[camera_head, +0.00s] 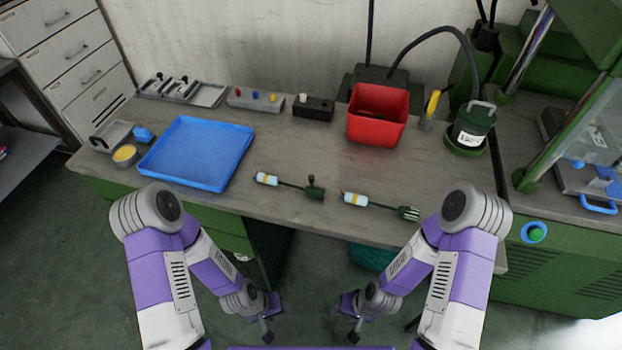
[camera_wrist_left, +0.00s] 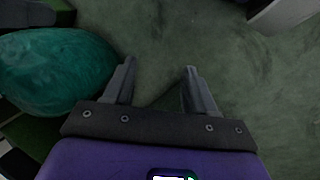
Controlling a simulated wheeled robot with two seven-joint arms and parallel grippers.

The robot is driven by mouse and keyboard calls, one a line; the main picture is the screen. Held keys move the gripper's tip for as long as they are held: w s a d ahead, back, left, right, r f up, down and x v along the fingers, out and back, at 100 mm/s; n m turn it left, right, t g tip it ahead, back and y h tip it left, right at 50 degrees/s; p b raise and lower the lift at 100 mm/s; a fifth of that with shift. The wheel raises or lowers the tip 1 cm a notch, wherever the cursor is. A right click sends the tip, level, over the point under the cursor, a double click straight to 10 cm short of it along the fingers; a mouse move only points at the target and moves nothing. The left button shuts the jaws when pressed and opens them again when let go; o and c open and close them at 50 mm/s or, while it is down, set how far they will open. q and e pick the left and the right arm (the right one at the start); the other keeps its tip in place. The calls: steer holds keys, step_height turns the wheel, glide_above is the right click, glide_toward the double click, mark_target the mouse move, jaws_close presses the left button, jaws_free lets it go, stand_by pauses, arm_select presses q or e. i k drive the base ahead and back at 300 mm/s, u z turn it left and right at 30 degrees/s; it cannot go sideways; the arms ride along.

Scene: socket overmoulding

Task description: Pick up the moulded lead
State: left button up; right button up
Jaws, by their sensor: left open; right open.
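Two leads lie on the workbench, each with a pale blue, yellow-banded body at its left end and a dark cable. The left lead (camera_head: 268,180) ends in a dark green upright piece (camera_head: 314,187). The right lead (camera_head: 356,199) ends in a dark green piece with pale prongs or stripes (camera_head: 408,213). I cannot tell which is the moulded one. My left gripper (camera_head: 267,334) is below the bench front edge, pointing down; in the left wrist view its fingers (camera_wrist_left: 158,75) are apart and empty above the floor. My right gripper (camera_head: 354,334) hangs likewise, with no held object visible.
A blue tray (camera_head: 215,180) lies left of the leads, with a red bin (camera_head: 378,115) behind them. A dark green pot (camera_head: 470,128) and a green machine (camera_head: 575,235) stand right. A teal bag (camera_wrist_left: 50,75) is near my left gripper. Bench around the leads is clear.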

mark_target(317, 192)
steer(key=k, duration=0.5)
steer(key=u, duration=1.65)
steer(key=i, duration=0.9)
steer(key=z, duration=2.15)
